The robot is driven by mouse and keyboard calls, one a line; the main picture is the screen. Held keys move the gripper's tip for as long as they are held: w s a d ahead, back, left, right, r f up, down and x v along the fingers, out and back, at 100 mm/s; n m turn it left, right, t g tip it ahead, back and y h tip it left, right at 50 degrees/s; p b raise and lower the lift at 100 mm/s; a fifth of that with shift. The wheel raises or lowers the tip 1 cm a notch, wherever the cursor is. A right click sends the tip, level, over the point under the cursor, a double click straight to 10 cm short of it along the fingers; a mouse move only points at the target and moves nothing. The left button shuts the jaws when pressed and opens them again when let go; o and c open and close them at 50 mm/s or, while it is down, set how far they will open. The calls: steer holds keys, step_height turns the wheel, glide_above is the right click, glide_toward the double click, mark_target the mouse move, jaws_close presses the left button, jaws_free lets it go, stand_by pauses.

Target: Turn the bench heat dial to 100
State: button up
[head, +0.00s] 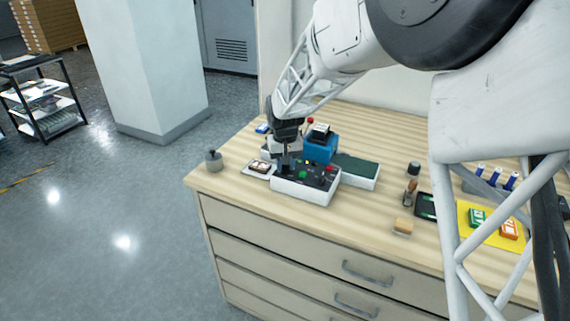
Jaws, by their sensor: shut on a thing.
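The bench heat control box (306,192) is a white case with a dark top panel on the wooden bench. Its top carries small green, black and red controls on the right part. My gripper (285,166) points down onto the left end of this panel. Its fingers are shut on what appears to be the heat dial, which they and the hand hide. The dial's pointer, scale and the number 100 cannot be read at this size.
A blue device (320,150) stands just behind the box, and a green-topped white tray (357,171) is beside it. A small white dish (259,168) and a grey weight (213,161) are to the left.

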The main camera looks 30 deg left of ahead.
steer(key=o, duration=0.9)
steer(key=shift+r, duration=3.9)
